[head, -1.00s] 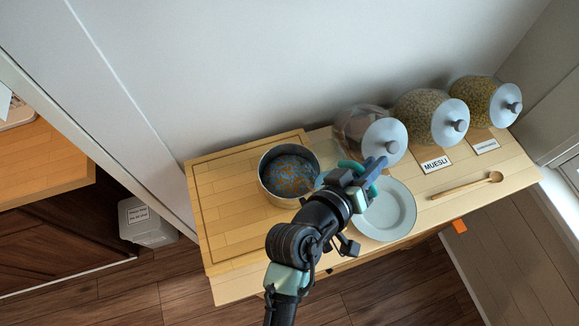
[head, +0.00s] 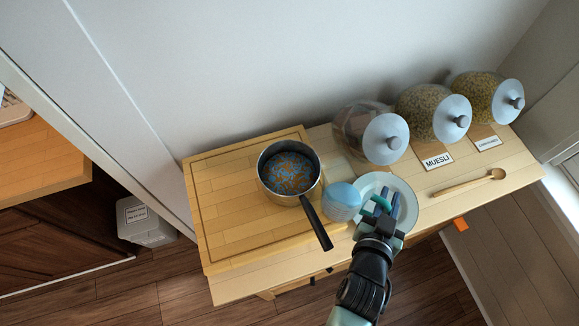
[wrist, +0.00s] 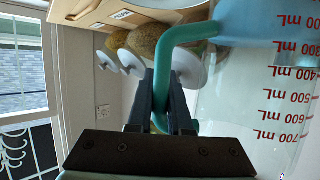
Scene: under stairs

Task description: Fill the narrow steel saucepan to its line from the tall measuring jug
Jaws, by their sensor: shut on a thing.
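The narrow steel saucepan (head: 266,188) stands on the wooden board, its black handle pointing toward the front. Its inside shows a mottled blue and orange surface; I cannot make out a fill line. The clear measuring jug (head: 342,203) is just right of the pan, apart from its body, and holds blue liquid. My gripper (head: 384,203) is shut on the jug's teal handle. In the wrist view the fingers (wrist: 168,100) close around the handle (wrist: 185,75), and the jug's red scale (wrist: 285,95) reads upside down, with blue near 200–300 mL. I cannot tell whether the jug touches the table.
A pale plate (head: 407,193) lies under and behind my gripper. Several lidded jars, including one behind the MUESLI card (head: 437,161), line the wall. A wooden spoon (head: 465,184) lies at right. The board (head: 222,215) is clear left of the pan.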

